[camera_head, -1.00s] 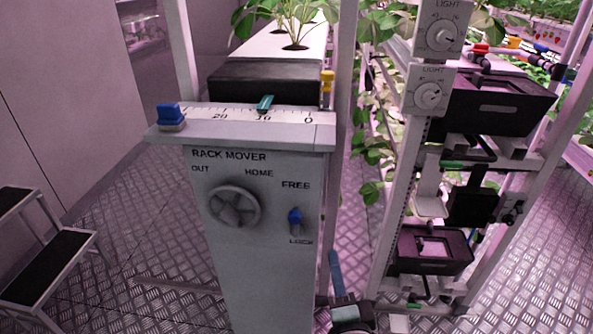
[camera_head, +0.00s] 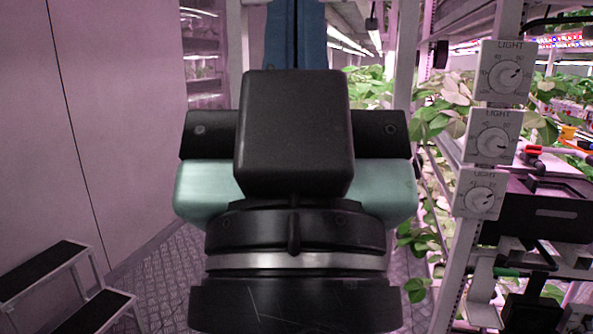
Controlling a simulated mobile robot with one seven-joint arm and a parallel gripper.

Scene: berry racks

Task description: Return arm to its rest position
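My gripper (camera_head: 295,38) fills the middle of the head view, seen from behind with its fingers pointing up and away. Its two blue fingers lie side by side with only a thin dark line between them, so it looks shut. Nothing shows between the fingers, but their tips run out of the top of the frame. My black wrist and teal gripper body stand large below the fingers. They cover the place straight ahead, and the rack mover panel does not show.
A rack post at the right carries several light dials (camera_head: 492,133). Leafy plants (camera_head: 440,120) grow behind it, and a black tray (camera_head: 545,215) sits at the far right. A step stool (camera_head: 50,275) stands at lower left by the pale wall (camera_head: 110,120).

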